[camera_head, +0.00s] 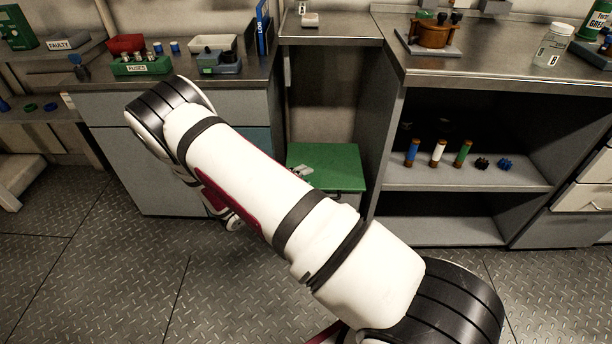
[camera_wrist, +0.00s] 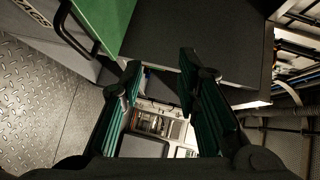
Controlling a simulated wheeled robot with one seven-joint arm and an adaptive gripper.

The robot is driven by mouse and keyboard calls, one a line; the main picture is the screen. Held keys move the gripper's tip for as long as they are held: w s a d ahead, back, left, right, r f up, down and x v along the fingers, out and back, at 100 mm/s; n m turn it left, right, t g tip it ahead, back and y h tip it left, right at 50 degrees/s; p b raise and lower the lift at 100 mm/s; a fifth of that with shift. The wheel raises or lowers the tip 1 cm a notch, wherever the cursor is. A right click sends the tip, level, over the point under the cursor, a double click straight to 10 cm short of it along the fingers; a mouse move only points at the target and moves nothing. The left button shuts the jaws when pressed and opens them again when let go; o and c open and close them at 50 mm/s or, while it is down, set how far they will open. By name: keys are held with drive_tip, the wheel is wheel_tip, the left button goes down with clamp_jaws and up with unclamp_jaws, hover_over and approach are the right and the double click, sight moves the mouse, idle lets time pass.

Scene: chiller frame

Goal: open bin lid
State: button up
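The bin stands in the gap between the counters, with a flat green lid (camera_head: 335,160) lying shut on top. The green lid also shows at the top of the wrist view (camera_wrist: 104,22). A black bar handle (camera_wrist: 73,32) runs along the lid's edge there, beside a grey face with partly visible lettering. My gripper (camera_wrist: 158,70) is open, with nothing between its fingers. In the wrist picture its fingertips are below and right of the handle, apart from it. In the head view my arm hides most of the bin's front and my gripper.
A counter with a fuse tray (camera_head: 140,65) and other small items is at the left. Open shelves (camera_head: 470,178) at the right hold several coloured cylinders. The side panels beside the bin leave a narrow gap. The metal floor (camera_head: 90,250) in front is clear.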

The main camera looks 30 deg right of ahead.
drive_tip(key=shift+v, duration=2.7)
